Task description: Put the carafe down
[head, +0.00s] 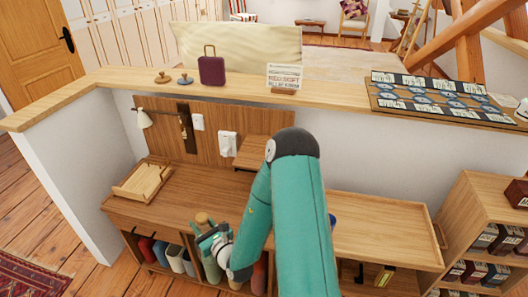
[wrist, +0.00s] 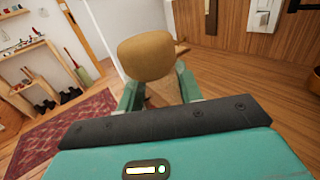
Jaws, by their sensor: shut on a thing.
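My gripper (head: 212,236) is in front of the lower wooden counter (head: 185,192), near its front edge. It is shut on the carafe, of which a rounded tan stopper (head: 202,217) shows above the fingers. In the wrist view the stopper (wrist: 146,55) stands between the two green fingers of my gripper (wrist: 160,88). The carafe's body is mostly hidden by the fingers and the palm. I cannot tell from these views whether its base touches anything.
A wooden tray (head: 143,181) sits at the counter's left end. Bare counter lies between tray and gripper. Several colored items stand in cubbies below. The ledge above holds a maroon case (head: 211,70), a small sign (head: 284,78) and a board (head: 440,100). A wall lamp (head: 144,118) juts out behind.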

